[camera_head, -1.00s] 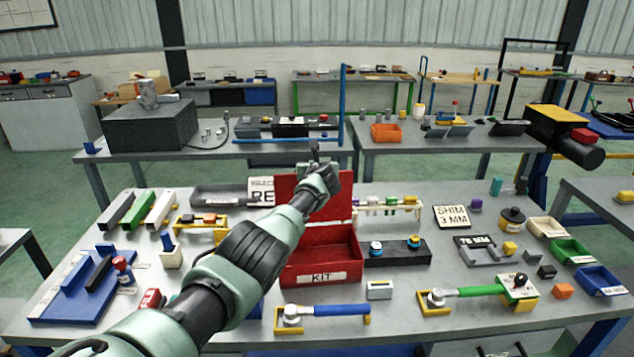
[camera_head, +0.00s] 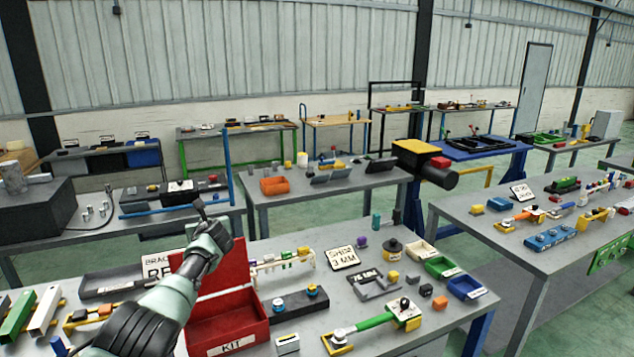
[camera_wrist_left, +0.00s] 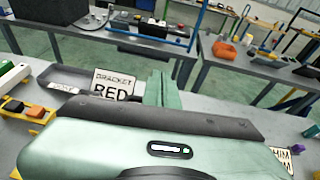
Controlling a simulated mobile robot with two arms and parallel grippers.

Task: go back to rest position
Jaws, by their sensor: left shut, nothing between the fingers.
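My left gripper (camera_head: 203,212) is raised above the table, in front of the open lid of the red KIT box (camera_head: 228,322). It is shut and holds nothing. In the left wrist view my gripper (camera_wrist_left: 160,88) is seen close up, near the BRACKET RED sign (camera_wrist_left: 113,85). My right gripper does not show in any view.
The grey worktable (camera_head: 290,245) carries a SHIM 3 MM sign (camera_head: 341,257), green bin (camera_head: 441,267), blue bin (camera_head: 465,287) and a green-handled tool (camera_head: 375,321). Another table (camera_head: 540,270) stands at the right. Green floor (camera_head: 425,235) shows between the tables.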

